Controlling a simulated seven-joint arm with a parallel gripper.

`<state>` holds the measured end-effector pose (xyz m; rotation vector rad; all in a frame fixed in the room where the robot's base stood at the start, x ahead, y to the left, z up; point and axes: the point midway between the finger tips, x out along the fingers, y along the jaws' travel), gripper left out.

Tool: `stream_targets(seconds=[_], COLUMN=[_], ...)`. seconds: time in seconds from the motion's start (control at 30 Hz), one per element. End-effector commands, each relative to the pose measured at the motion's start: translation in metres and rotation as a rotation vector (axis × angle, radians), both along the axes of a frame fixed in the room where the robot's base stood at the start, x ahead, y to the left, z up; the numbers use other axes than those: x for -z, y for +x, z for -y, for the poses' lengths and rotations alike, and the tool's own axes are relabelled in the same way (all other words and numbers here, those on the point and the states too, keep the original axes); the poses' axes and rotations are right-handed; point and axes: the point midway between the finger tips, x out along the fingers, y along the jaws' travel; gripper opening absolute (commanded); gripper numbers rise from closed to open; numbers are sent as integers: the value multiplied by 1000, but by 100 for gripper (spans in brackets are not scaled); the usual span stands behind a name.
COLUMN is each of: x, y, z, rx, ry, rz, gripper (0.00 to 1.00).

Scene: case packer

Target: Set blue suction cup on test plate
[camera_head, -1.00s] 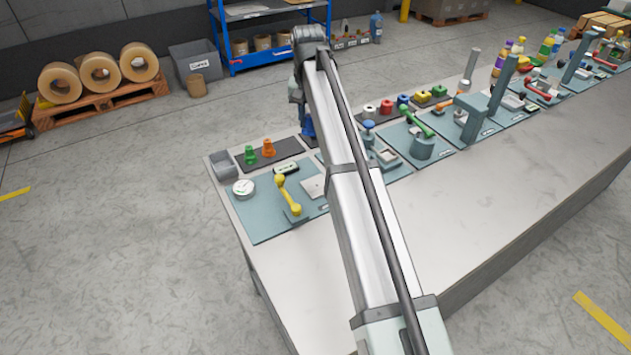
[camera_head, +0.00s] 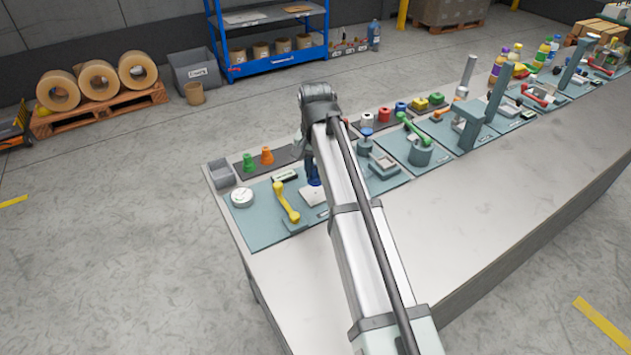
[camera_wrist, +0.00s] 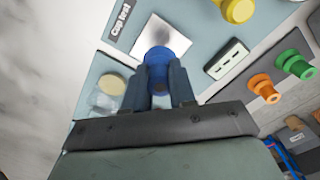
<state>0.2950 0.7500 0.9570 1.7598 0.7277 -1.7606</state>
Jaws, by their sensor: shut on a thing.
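The blue suction cup (camera_wrist: 158,56) is held between the two fingers of my gripper (camera_wrist: 160,85) in the wrist view. It covers part of the pale square test plate (camera_wrist: 167,34), and I cannot tell whether it touches the plate. In the head view the blue cup (camera_head: 314,180) shows just above the test plate (camera_head: 313,196), partly behind my arm. The plate lies on the blue-grey mat (camera_head: 258,224) near a sign reading "Cup test" in the wrist view (camera_wrist: 119,18).
A yellow lever (camera_head: 287,203) stands left of the plate. A small white-topped device (camera_head: 284,174) lies behind it. Green (camera_head: 249,163) and orange (camera_head: 267,156) cups stand on a dark strip. A round gauge (camera_head: 242,197) and grey bin (camera_head: 221,172) are at the left end.

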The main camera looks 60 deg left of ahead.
Motion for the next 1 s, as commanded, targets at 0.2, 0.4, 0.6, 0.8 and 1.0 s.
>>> stream_targets(seconds=[0.2,0.4,0.6,0.8,1.0], x=[17,40,43,45,45], y=[0,0,0,0,0], z=[0,0,0,0,0], rx=[-1,-1,-1,-1,-1], ry=[0,0,1,1,1], rz=[0,0,0,1,1], gripper=[0,0,0,0,40])
